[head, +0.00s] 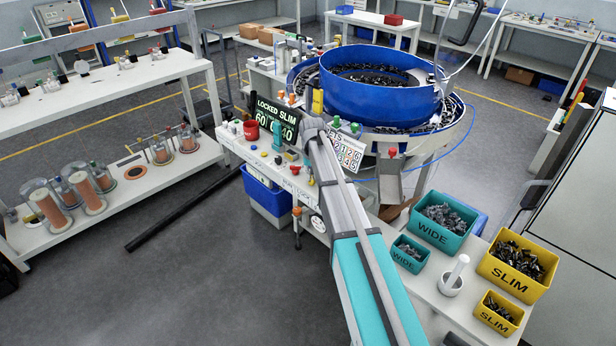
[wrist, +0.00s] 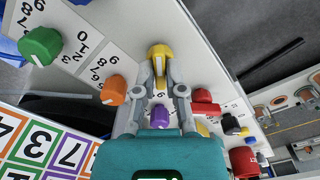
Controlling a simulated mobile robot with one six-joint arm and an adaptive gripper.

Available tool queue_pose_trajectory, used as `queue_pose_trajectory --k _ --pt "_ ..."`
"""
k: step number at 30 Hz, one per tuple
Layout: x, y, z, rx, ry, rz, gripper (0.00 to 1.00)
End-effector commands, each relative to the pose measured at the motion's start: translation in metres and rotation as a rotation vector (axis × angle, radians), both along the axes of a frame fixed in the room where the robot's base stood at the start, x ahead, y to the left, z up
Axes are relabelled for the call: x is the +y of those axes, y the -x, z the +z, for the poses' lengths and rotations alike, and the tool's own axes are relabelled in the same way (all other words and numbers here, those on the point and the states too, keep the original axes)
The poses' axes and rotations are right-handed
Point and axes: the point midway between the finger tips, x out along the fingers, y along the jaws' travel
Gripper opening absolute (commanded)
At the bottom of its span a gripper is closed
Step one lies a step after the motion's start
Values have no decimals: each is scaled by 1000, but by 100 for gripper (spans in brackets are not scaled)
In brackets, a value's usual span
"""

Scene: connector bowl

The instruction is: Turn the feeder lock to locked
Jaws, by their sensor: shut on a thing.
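My gripper (wrist: 160,66) is shut on a yellow knob (wrist: 159,50) on the white control panel (wrist: 98,45), with one finger on each side of it. I cannot read a label that names the feeder lock. In the head view my arm covers the knob, and my gripper's tips are hidden.
A purple knob (wrist: 159,117), an orange knob (wrist: 113,90), a green knob (wrist: 40,45) and red controls (wrist: 205,104) sit close around my gripper. The blue bowl feeder (head: 375,90) stands behind the panel. Teal and yellow part bins (head: 518,291) stand at right.

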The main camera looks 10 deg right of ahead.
Motion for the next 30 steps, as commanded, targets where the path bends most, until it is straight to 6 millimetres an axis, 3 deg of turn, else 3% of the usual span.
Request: queue_pose_trajectory --k 9,23,24,28,30 --pt "-1 4 0 8 2 -125 0" --pt "0 4 0 8 1 -141 0" --pt "0 5 0 9 1 -141 20" --pt "0 3 0 7 0 -140 44" --pt "1 3 0 6 0 -139 49"
